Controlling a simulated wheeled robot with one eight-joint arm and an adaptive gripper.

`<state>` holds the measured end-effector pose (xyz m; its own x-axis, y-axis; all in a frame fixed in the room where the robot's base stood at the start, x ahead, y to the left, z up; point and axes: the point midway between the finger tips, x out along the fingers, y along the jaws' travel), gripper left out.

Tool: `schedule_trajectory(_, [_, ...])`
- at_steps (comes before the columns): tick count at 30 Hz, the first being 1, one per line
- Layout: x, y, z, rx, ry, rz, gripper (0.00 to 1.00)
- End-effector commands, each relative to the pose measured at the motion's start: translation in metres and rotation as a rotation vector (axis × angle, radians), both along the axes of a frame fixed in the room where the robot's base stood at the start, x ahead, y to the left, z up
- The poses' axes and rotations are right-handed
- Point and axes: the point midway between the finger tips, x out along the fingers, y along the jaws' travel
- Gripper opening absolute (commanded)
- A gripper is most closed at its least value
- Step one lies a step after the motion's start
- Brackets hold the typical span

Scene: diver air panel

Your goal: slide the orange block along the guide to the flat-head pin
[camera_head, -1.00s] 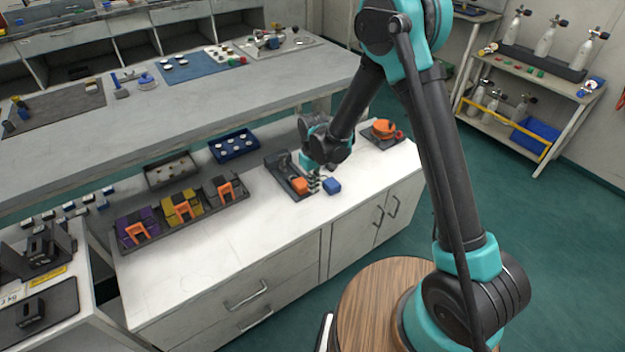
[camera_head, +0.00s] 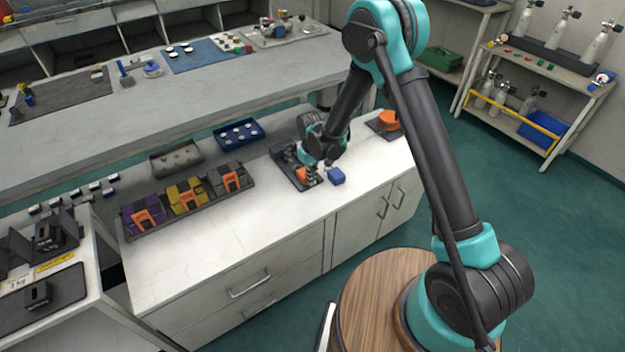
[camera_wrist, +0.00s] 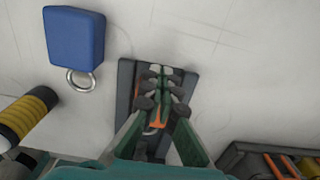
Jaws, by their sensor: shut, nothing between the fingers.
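The orange block (camera_head: 302,174) sits on a dark guide plate (camera_head: 284,161) on the white counter, partly covered by my gripper in the head view. In the wrist view a small orange part (camera_wrist: 157,119) shows between my fingers, over the dark plate (camera_wrist: 125,88). My gripper (camera_head: 312,180) is shut and empty, pointing down at the block's end of the plate. Its fingertips (camera_wrist: 161,76) are close together in the wrist view. I cannot tell whether they touch the block. The flat-head pin cannot be made out.
A blue block (camera_head: 336,176) with a metal ring (camera_wrist: 80,82) lies close beside the plate. A rack (camera_head: 245,186) with purple, yellow and grey units stands left. A blue tray (camera_head: 258,130) is behind. An orange round part (camera_head: 389,118) is at right. The front counter is clear.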

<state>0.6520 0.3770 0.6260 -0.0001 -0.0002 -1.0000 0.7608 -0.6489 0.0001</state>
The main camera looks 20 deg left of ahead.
Motion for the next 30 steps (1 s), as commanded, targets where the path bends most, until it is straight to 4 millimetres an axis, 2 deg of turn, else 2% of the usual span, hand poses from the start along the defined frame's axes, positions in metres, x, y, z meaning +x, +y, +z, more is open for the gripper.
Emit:
schedule_trajectory(4, [0.008,0.009,0.0,0.0,0.0,0.0,0.0])
schedule_trajectory(9, [0.032,0.038,-0.001,0.001,-0.001,0.001,0.0])
schedule_trajectory(15, [0.05,0.059,0.0,0.001,-0.001,0.0,0.0])
schedule_trajectory(30, [0.052,0.058,0.0,0.004,-0.003,-0.001,0.0])
